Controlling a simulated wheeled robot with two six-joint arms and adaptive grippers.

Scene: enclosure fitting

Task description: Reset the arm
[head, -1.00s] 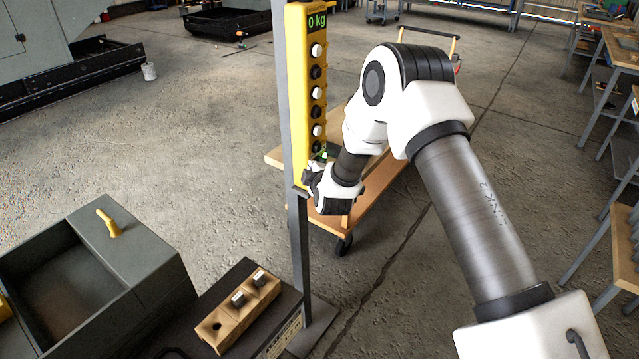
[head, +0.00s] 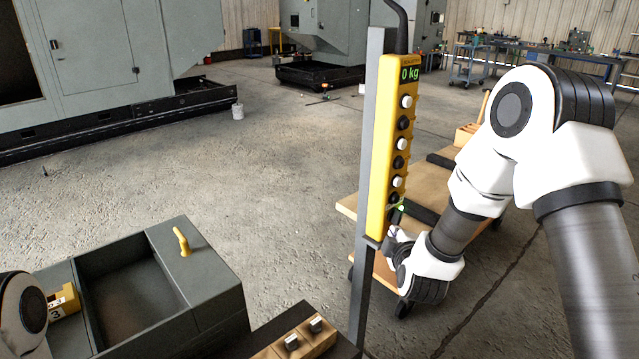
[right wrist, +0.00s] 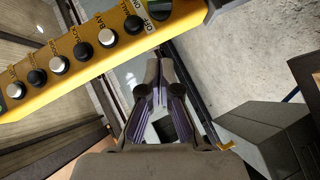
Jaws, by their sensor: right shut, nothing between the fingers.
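My right arm reaches in from the right in the head view. Its gripper (head: 396,226) is beside the lower end of a yellow control box (head: 391,140), partly hidden by my wrist. In the right wrist view the gripper (right wrist: 158,68) has its fingertips together with nothing between them. The yellow box (right wrist: 85,60) crosses the upper left there, with black and white buttons. I cannot tell whether the fingers touch the box. Only a white and black part of my left arm shows at lower left; its gripper is not in view.
A grey post (head: 366,200) carries the box, whose display reads 0 kg. A grey open bin (head: 212,268) with a yellow handle stands at lower left. A wooden block with knobs (head: 305,340) is at the bottom. A wooden cart (head: 350,208) stands behind my right gripper.

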